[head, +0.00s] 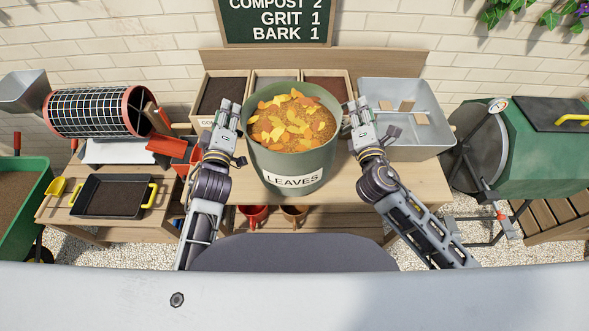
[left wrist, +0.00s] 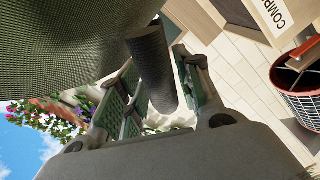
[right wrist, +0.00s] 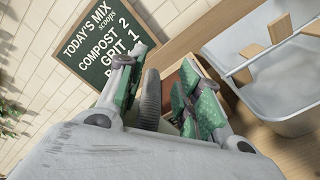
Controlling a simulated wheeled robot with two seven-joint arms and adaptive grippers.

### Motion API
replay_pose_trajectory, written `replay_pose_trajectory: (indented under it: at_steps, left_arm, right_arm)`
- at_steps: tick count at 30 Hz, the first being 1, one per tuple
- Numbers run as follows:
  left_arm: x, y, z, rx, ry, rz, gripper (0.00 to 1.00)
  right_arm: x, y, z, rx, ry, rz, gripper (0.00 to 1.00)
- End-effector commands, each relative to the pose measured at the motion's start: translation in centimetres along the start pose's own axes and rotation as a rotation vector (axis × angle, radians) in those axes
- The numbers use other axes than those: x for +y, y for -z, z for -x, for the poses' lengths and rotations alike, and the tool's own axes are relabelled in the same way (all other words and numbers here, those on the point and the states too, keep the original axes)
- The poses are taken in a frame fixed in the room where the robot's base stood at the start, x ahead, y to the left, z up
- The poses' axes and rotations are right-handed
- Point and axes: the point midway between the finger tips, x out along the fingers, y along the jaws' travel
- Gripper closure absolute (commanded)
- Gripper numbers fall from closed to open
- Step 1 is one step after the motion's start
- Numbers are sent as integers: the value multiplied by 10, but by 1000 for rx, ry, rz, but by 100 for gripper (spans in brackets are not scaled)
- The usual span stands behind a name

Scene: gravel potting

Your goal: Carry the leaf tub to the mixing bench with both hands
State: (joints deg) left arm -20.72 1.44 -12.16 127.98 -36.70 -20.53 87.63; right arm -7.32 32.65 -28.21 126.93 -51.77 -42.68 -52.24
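The leaf tub (head: 292,150) is a round green tub labelled LEAVES, full of orange and yellow leaves. It is upright over the front middle of the wooden bench (head: 415,180); whether its base touches the bench top is hard to tell. My left gripper (head: 230,117) is at the tub's left side. In the left wrist view a dark handle (left wrist: 151,70) lies between its spread fingers, with a gap on one side. My right gripper (head: 353,114) is at the tub's right side. Its fingers stand apart around another dark handle (right wrist: 150,97), with a gap beside it.
A rotary sieve (head: 98,112) and a black tray (head: 112,197) are to the left. A green tumbler (head: 535,150) is to the right. Pots stand on the lower shelf.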

Motion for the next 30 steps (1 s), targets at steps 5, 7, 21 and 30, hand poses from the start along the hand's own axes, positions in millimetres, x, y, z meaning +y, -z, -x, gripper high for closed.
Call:
replay_pose_trajectory:
  at_steps: [5, 7, 21, 30]
  left_arm:
    - [0, -1, 10, -2, 2, 3, 65]
    - [0, -1, 14, -2, 1, 2, 65]
    - [0, -2, 42, -3, 1, 2, 65]
    - [0, -2, 58, -3, 1, 3, 65]
  right_arm:
    - [0, 1, 0, 2, -1, -1, 65]
    - [0, 1, 0, 3, -1, -1, 65]
    - [0, 2, 1, 4, -1, -2, 65]
    - [0, 2, 1, 4, -1, -2, 65]
